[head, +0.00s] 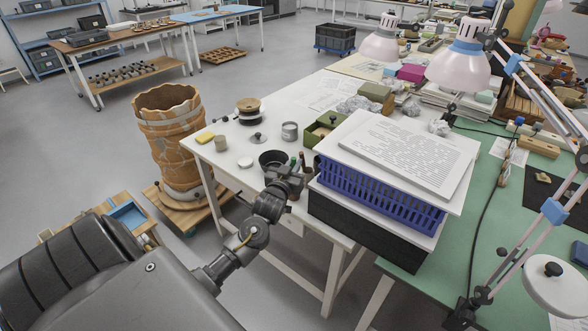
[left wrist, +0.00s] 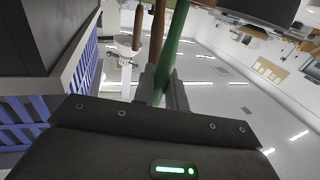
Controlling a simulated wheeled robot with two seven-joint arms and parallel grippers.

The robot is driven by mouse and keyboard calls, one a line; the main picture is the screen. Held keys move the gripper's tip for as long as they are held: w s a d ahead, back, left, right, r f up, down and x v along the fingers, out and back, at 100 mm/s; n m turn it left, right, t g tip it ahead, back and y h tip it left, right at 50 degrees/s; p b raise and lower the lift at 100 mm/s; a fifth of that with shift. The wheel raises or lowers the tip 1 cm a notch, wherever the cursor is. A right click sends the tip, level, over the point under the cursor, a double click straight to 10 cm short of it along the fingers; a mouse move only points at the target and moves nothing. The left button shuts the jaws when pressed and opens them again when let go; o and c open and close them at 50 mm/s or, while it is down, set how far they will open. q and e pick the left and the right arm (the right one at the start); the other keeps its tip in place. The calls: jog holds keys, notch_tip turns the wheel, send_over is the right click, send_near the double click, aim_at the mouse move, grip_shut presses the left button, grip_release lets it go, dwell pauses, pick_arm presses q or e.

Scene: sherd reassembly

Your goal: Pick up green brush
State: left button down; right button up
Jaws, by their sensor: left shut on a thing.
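The green brush (left wrist: 172,52) shows in the left wrist view as a green handle running up between the fingers of my left gripper (left wrist: 162,92). My left gripper is shut on that handle. Brown handles (left wrist: 137,28) stand beside it, close to the fingers. In the head view my left gripper (head: 287,180) is at the white table's front edge, just right of a black pot (head: 273,160). The brush's bristles are not clearly visible. My right gripper is in neither view.
A blue basket (head: 375,195) with a white printed board (head: 405,150) on top stands close to the right of the gripper. A green box (head: 325,128), a grey tin (head: 290,131) and a reel (head: 248,108) are behind. A large patched vessel (head: 170,140) stands left.

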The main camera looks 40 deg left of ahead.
pick_arm(q)
notch_tip(320, 180, up, 17)
dwell(0.5)
